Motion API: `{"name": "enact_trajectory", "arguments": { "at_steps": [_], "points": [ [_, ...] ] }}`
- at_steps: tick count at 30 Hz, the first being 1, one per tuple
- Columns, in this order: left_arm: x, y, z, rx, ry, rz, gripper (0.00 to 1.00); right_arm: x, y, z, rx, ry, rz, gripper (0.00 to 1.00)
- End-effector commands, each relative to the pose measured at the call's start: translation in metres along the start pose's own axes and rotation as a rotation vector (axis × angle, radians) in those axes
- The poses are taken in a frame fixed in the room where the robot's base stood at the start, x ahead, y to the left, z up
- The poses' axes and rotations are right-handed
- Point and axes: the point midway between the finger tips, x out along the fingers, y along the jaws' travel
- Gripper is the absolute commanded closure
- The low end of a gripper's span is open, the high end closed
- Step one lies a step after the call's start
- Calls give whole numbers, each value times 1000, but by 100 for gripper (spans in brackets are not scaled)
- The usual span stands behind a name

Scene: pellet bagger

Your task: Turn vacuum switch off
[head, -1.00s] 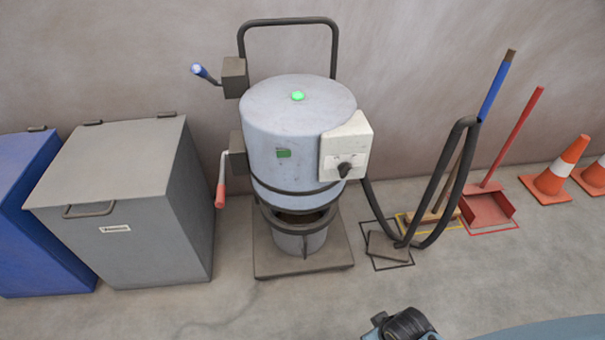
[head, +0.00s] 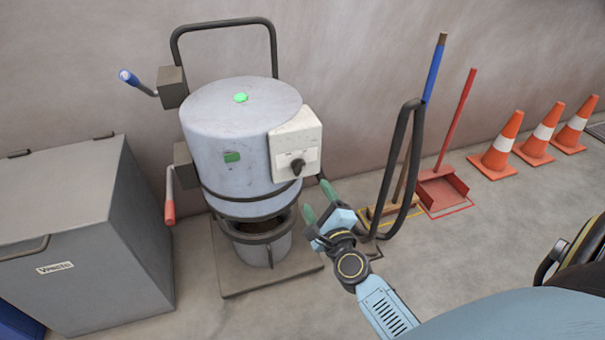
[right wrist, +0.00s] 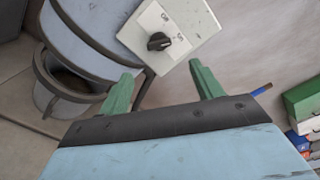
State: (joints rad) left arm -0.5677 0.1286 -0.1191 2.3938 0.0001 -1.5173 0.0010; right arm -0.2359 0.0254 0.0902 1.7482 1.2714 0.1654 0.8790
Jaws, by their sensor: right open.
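The vacuum unit (head: 235,150) is a pale blue-grey drum with a green lamp lit on top. A white switch box (head: 305,137) with a black rotary knob (head: 297,167) is on its right front. In the right wrist view the knob (right wrist: 158,41) sits on the switch plate (right wrist: 180,22), ahead of the fingers and near their middle. My right gripper (head: 318,199) is open and empty, below and right of the knob, apart from it. Its green fingers show in the right wrist view (right wrist: 160,82). My left gripper is not in view.
A grey waste bin (head: 80,230) stands left of the unit. A black hose (head: 392,165), a red dustpan (head: 440,188) and orange cones (head: 497,150) are to the right. A blue-handled crank (head: 135,82) and a red-handled lever (head: 169,200) stick out on the unit's left.

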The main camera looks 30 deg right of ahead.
Motion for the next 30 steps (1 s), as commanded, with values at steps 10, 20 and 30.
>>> {"name": "enact_trajectory", "arguments": {
  "at_steps": [10,20,30],
  "points": [
    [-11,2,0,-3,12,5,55,72,1,1,-3,-3,0,35],
    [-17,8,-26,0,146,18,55,107,1,1,-6,-3,2,35],
    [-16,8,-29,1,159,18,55,110,1,1,-6,-3,3,36]
  ]
}}
